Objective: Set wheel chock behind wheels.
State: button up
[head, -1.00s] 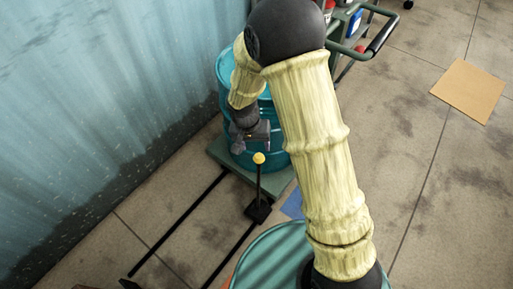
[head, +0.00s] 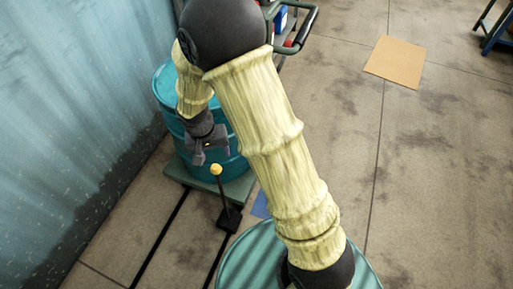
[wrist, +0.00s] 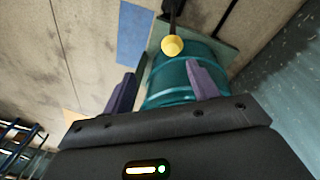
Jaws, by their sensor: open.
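A black block (head: 229,219) with an upright black rod and a yellow ball (head: 216,169) on top stands on the floor at the front edge of a green platform (head: 240,189); it looks like the wheel chock. The ball also shows in the wrist view (wrist: 172,45). My gripper (head: 212,154) is open and empty, just above and beyond the ball in the head view. In the wrist view the ball lies ahead of my spread fingers (wrist: 160,72), apart from them. No wheels can be made out at the platform; its underside is hidden.
A teal drum (head: 172,100) stands on the platform, close to my gripper. Dark rails or lines (head: 160,235) run along the floor. A ribbed blue wall (head: 70,100) bounds the left. A cardboard sheet (head: 395,62) lies on open floor at right; a green cart handle (head: 308,22) is behind.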

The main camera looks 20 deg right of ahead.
jog(key=s+d+r+n+t+y, duration=0.1)
jog(key=s+d+r, duration=0.9)
jog(key=d, duration=0.3)
jog(key=shift+s+r+t+y, duration=0.3)
jog(key=shift+s+r, duration=0.05)
jog(key=shift+s, duration=0.15)
jog(key=w+p+v, duration=0.3)
jog(key=p+v, duration=1.2)
jog(key=w+r+p+v, duration=0.1)
jog(key=w+p+v, duration=0.2)
jog(key=p+v, duration=1.2)
jog(key=shift+w+r+p, duration=0.35)
jog(key=shift+p, duration=0.1)
